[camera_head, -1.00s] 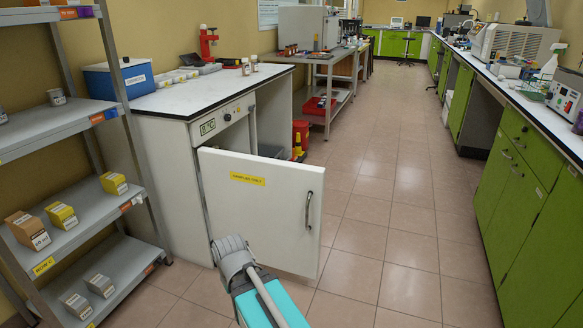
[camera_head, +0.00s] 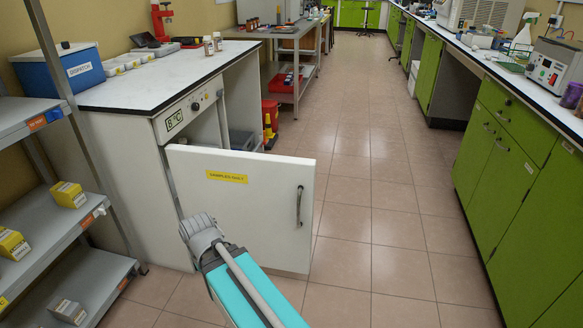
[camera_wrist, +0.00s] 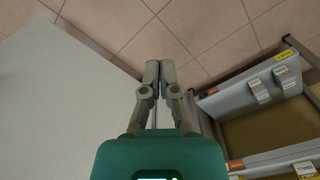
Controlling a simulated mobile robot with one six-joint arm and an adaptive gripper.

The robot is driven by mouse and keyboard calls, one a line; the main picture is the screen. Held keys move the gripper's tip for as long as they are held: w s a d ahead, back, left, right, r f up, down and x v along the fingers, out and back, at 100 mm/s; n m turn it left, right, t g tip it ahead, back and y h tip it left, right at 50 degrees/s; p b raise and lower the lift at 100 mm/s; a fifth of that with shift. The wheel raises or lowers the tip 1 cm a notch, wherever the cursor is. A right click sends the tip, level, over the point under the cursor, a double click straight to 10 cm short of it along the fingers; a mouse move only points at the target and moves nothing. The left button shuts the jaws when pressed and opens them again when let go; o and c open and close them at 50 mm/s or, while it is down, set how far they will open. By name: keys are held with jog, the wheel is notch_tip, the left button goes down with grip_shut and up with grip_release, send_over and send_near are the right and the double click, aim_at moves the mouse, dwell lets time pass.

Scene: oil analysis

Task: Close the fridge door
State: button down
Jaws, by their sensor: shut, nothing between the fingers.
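The fridge door (camera_head: 242,205) is a white panel with a yellow label and a dark handle (camera_head: 299,206) at its right edge. It stands open in front of the white fridge cabinet (camera_head: 130,150), which has a small 8°C display. In the wrist view a pale flat panel, which looks like the door (camera_wrist: 50,110), fills the left side. My gripper (camera_wrist: 160,64) is shut and empty, its fingertips together beside the panel. I cannot tell whether they touch it. In the head view my arm covers the door's lower left part and the fingers are hidden.
A metal shelf rack (camera_head: 90,280) with small boxes stands at the left, and it also shows in the wrist view (camera_wrist: 240,98). Green cabinets (camera_head: 500,170) line the right. The tiled floor (camera_head: 370,220) between is clear. A red bin (camera_head: 269,118) stands behind the door.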

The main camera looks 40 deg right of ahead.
jog(key=shift+d, duration=0.15)
jog(key=w+a+r+m+t+y, duration=0.1)
jog(key=w+r+m+t+y, duration=0.1)
jog(key=w+r+t, duration=0.45)
jog(key=w+a+r+m+t+y, duration=0.15)
jog(key=w+r+t, duration=0.25)
jog(key=w+t, duration=0.55)
jog(key=w+d+r+m+t+h, duration=0.2)
jog(key=w+d+r+m+h, duration=0.2)
jog(key=w+d+r+m, duration=0.25)
jog(key=s+d+r+m+g+h+b, duration=0.1)
jog(key=s+d+r+m+g+h, duration=0.15)
jog(key=d+m+h, duration=0.45)
jog(key=s+d+r+m+g+h, duration=0.1)
jog(key=s+d+r+m+h, duration=0.2)
jog(key=d+m+h, duration=0.4)
jog(key=s+d+f+m+g+h, duration=0.1)
jog(key=s+d+f+m+g, duration=0.1)
jog(key=s+m+g, duration=0.4)
jog(key=s+d+f+m+g+h, duration=0.2)
jog(key=s+m+g, duration=0.4)
jog(key=g, duration=0.4)
jog(key=shift+s+d+f+m, duration=0.2)
jog(key=shift+d+f+m, duration=0.3)
jog(key=shift+f, duration=0.1)
